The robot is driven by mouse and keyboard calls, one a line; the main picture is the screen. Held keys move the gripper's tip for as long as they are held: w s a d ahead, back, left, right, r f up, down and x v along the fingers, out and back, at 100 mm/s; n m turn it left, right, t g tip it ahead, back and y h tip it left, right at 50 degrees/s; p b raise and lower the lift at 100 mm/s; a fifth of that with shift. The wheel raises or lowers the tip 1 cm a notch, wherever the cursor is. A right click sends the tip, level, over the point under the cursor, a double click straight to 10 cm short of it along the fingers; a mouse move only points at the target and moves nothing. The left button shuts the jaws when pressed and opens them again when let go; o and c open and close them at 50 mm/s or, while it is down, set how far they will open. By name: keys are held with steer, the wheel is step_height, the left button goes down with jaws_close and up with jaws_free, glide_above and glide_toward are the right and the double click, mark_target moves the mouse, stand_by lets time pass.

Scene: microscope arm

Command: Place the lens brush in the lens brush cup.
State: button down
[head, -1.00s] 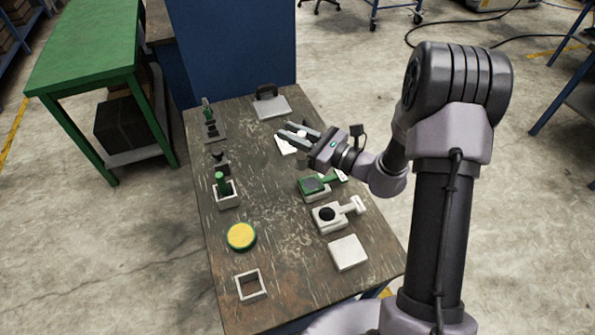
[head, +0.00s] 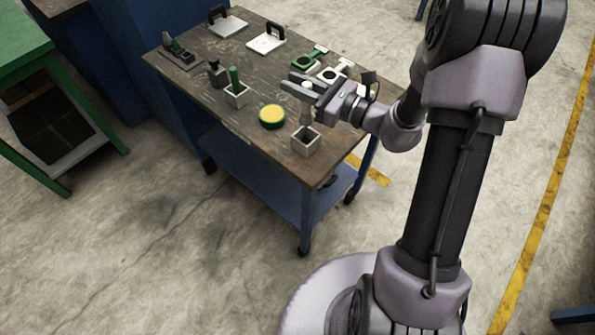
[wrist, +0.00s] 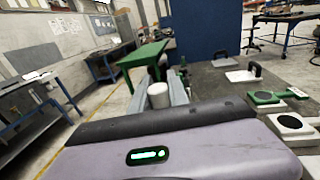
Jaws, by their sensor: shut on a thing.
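My gripper (head: 305,90) is shut on the lens brush (head: 305,115), which hangs down between the fingers. The brush's pale round handle end (wrist: 158,95) shows between the fingers in the wrist view. The lens brush cup (head: 305,145) is a grey, square, open-topped box near the table's front corner. In the head view the brush is lined up over the cup's opening. Its lower end is close to the rim, and I cannot tell whether it is inside. The cup is hidden in the wrist view.
A yellow-topped round tin (head: 272,116) stands left of the cup. Another grey box (head: 236,95) holds a green-handled thing. Green and white paddle-shaped pieces (head: 310,58) lie behind my gripper. Plates with black handles (head: 267,40) are at the back. The table edge is close to the cup.

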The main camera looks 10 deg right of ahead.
mark_target(306, 120)
steer(key=f+b, duration=0.2)
steer(key=f, duration=0.3)
steer(key=f+b, duration=0.2)
steer(key=f, duration=0.3)
steer(key=shift+w+d+f+b, duration=0.1)
steer(key=shift+d+f+b, duration=0.1)
steer(key=shift+f+b, duration=0.15)
steer(key=shift+r, duration=0.25)
steer(key=shift+f, duration=0.15)
steer(key=c, duration=1.3)
jaws_free()
